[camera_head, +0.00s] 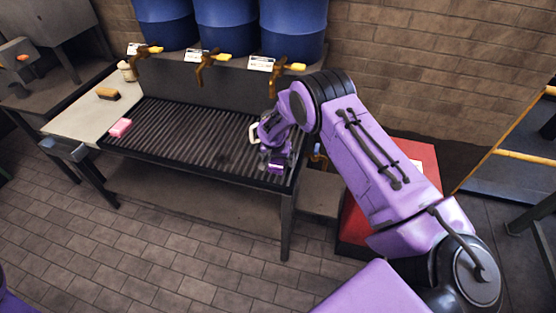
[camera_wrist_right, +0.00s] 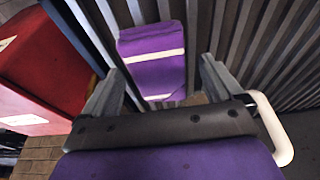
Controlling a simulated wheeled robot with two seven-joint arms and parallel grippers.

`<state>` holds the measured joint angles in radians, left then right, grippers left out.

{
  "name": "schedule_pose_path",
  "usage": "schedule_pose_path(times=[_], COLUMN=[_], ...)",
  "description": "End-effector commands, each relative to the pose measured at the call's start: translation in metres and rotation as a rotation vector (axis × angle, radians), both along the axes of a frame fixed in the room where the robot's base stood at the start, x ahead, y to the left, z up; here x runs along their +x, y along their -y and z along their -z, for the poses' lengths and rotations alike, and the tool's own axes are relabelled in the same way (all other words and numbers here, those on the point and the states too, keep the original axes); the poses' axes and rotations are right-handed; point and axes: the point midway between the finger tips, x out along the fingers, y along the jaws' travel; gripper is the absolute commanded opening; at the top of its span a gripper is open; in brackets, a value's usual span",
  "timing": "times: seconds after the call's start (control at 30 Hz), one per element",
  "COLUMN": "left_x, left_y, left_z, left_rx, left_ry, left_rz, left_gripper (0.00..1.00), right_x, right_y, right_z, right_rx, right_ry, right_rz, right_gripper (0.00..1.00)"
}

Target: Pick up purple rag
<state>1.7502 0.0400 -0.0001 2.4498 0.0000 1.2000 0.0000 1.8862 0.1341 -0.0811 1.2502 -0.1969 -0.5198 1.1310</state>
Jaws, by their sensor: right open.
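The purple rag (camera_wrist_right: 152,65) has pale stripes and lies flat on the slatted metal grate of the bench, near its right end. In the head view, a small purple patch that looks like the rag (camera_head: 277,169) shows just below my gripper, mostly hidden by it. My right gripper (camera_head: 266,152) is over the right end of the grate. In the wrist view, its two fingers (camera_wrist_right: 163,86) are apart, with the rag in view ahead between them. Nothing is held. My left gripper is not in view.
The grate (camera_head: 185,130) holds a pink block (camera_head: 121,127) at its left end. A brush (camera_head: 107,93) lies on the pale counter. Blue barrels (camera_head: 226,28) with brass taps stand behind. A red box (camera_head: 420,152) stands right of the bench. A white loop (camera_wrist_right: 272,128) shows beside my gripper.

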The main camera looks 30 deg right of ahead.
Motion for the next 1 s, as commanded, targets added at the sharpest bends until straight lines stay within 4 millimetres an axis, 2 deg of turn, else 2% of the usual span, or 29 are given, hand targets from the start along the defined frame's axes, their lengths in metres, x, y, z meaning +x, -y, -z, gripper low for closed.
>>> schedule_pose_path(times=[0.7, 0.73, 0.9, 1.0], left_x=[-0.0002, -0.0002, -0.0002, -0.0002], left_y=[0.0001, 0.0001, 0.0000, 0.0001], left_z=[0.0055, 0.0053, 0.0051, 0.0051], left_rx=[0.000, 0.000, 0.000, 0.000], left_ry=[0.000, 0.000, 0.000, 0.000], left_rz=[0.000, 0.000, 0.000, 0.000], left_gripper=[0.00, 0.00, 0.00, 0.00], right_x=[-0.0001, -0.0001, -0.0001, 0.0001], right_y=[0.0007, 0.0007, 0.0005, 0.0006], right_z=[0.0063, 0.0060, 0.0058, 0.0057], right_rx=[0.000, 0.000, 0.000, 0.001], right_ry=[0.000, 0.000, 0.000, 0.001], right_rz=[0.001, 0.001, 0.001, 0.001], right_gripper=[0.94, 0.90, 0.38, 0.37])
